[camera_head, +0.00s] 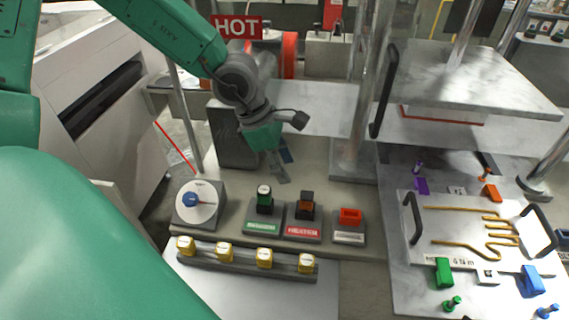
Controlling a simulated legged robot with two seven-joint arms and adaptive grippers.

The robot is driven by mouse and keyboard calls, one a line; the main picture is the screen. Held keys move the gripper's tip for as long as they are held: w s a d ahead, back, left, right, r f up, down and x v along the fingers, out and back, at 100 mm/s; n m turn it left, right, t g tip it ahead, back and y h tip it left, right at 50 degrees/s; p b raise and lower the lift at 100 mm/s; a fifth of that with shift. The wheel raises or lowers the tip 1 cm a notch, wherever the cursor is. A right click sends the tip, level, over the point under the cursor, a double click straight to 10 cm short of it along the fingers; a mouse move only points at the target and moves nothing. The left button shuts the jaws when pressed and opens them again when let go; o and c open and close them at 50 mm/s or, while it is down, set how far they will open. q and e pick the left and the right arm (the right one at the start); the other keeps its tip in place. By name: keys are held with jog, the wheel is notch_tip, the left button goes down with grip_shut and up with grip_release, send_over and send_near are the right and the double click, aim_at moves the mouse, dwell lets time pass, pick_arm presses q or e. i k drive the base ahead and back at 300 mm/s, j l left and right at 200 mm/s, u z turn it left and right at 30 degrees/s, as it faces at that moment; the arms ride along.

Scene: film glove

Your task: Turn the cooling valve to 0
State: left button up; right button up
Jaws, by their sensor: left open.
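A grey box at the left end of the bench carries a round white dial (208,193) with a blue knob (189,200); it looks like the cooling valve. The knob's pointer leans to the left side of the dial. The dial's markings are too small to read. My left gripper (284,166) is open and empty, pointing down above the bench, behind and to the right of the dial and apart from it. My right gripper does not show.
Green (264,199), black-orange (305,206) and red (350,217) controls stand right of the dial. A rail with several yellow knobs (224,252) runs in front. A press with a metal plate (480,80) and a mould with handles (470,235) stand at right.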

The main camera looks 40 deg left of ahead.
aim_at(190, 199)
jog(key=k, duration=1)
